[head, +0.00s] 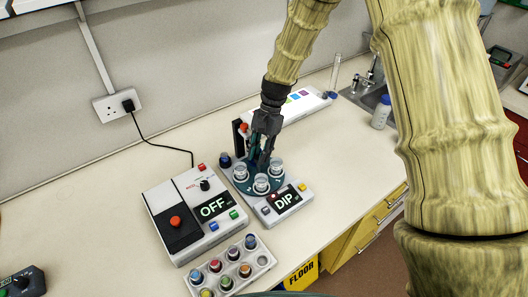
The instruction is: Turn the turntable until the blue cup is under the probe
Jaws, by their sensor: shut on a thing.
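The teal turntable (243,186) sits on a white instrument with a lit "DIP" display (285,201). Clear cups stand on it: one at the left (241,172), one at the front (261,183) and one at the right (276,165). I cannot make out a blue one; the far side is hidden by my gripper. My gripper (262,163) points down over the turntable's middle, shut on a part of it between the cups. A dark upright with a red top (242,128) stands behind; the probe itself is not clearly visible.
A white box reading "OFF" (212,208) stands close at the left. A tray of coloured-capped vials (252,273) lies in front. A dark blue knob or cap (225,160) is beside the turntable. A white bottle (381,112) stands at the right; the bench between is clear.

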